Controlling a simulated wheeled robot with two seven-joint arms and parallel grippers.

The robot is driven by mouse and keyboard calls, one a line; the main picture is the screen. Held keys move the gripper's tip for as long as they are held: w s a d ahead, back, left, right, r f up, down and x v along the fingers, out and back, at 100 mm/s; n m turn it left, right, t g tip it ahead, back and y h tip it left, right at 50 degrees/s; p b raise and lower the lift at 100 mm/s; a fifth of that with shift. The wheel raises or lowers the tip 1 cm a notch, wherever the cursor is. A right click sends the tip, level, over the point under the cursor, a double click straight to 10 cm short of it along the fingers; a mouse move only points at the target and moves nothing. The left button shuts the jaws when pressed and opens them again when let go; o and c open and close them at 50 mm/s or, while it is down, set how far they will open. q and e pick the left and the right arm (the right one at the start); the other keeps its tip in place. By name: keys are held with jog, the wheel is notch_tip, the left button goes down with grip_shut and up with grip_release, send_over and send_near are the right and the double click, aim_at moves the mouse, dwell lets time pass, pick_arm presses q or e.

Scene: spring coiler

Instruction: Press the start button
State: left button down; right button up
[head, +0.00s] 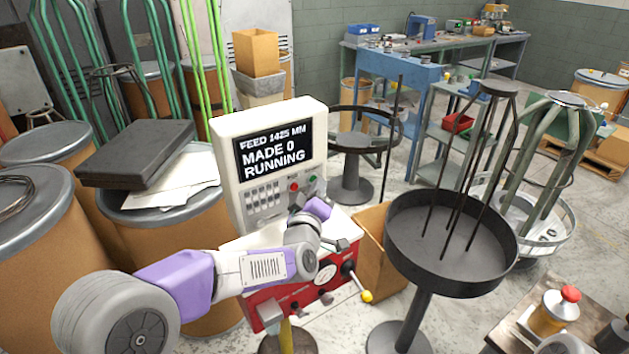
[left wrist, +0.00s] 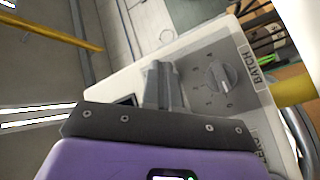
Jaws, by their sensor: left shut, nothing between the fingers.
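The coiler's white control panel (head: 226,170) stands upright, and its screen (head: 272,153) reads "FEED 1425 MM", "MADE 0", "RUNNING". Small coloured buttons (head: 294,187) sit at its lower right, beside my left gripper (head: 299,196). I cannot make out which is the start button. In the left wrist view my left gripper (left wrist: 163,82) is shut and empty, its fingertips over the panel face near a dial (left wrist: 221,76) marked "BATCH". The fingers hide the panel under them; I cannot tell whether they touch it. My right gripper is not in view.
A red machine body (head: 268,312) with a yellow-knobbed lever (head: 366,296) lies below my arm. A round black tray on a stand (head: 450,245) is at right. Brown drums (head: 40,255) crowd the left. A blue bench (head: 390,72) stands behind.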

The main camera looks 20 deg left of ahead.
pick_arm(q)
jog(key=shift+s+d, duration=0.55)
jog(key=shift+d, duration=0.05)
jog(key=s+d, duration=0.1)
jog(key=d, duration=0.1)
jog(key=s+d, duration=0.2)
dwell(0.7)
dwell(0.6)
